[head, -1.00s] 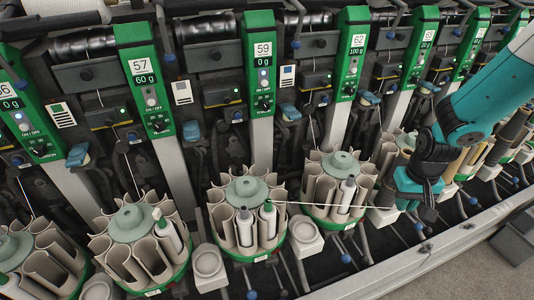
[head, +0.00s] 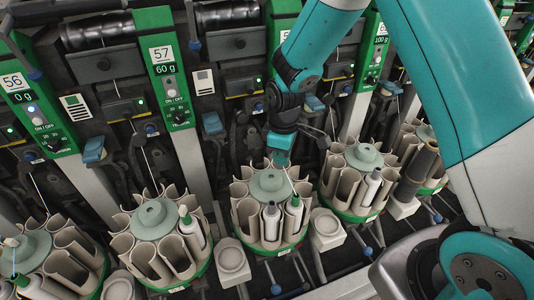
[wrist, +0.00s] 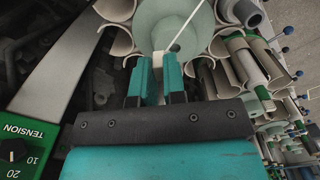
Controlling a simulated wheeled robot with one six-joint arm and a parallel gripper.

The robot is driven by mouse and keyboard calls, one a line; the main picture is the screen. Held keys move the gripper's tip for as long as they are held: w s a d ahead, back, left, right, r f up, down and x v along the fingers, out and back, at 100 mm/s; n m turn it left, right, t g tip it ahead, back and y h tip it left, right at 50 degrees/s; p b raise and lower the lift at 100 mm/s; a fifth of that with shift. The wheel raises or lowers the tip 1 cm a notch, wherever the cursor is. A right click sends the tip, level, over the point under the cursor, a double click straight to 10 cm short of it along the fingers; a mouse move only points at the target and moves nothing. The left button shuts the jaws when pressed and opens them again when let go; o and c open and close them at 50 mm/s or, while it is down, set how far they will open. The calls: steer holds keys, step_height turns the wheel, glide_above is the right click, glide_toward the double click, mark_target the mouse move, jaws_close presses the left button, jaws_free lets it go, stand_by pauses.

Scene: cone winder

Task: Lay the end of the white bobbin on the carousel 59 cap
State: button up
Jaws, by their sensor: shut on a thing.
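The carousel 59 cap (head: 268,182) is a round grey-green disc on top of the beige carousel (head: 243,212) below the covered panel to the right of 57. The cap also fills the top middle of the wrist view (wrist: 175,18). The white bobbin (head: 293,214), with a green tip, stands upright in a front pocket of that carousel. My gripper (head: 280,160) is just above the cap's back edge. In the wrist view my gripper (wrist: 157,82) is shut on the pale yarn end (wrist: 157,68). The yarn runs from the jaws across the cap toward the bobbin.
Another white bobbin (head: 271,221) with a dark top stands beside the green-tipped one. Neighbouring carousels stand left (head: 153,219) and right (head: 364,158). The machine's upright posts and panels (head: 165,75) rise behind. My arm covers the 59 panel.

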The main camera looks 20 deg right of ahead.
mark_target(271, 177)
steer(key=a+n, duration=0.2)
steer(key=n, duration=0.1)
steer(key=shift+w+a+r, duration=0.1)
steer(key=shift+a+r, duration=0.2)
steer(key=shift+a+f+n, duration=0.1)
steer(key=shift+a+n, duration=0.05)
steer(key=shift+n, duration=0.15)
steer(key=shift+f+b, duration=1.6)
steer(key=shift+f, duration=0.1)
steer(key=shift+f, duration=0.55)
steer(key=o, duration=1.2)
step_height(271, 177, up, 7)
steer(key=p, duration=0.5)
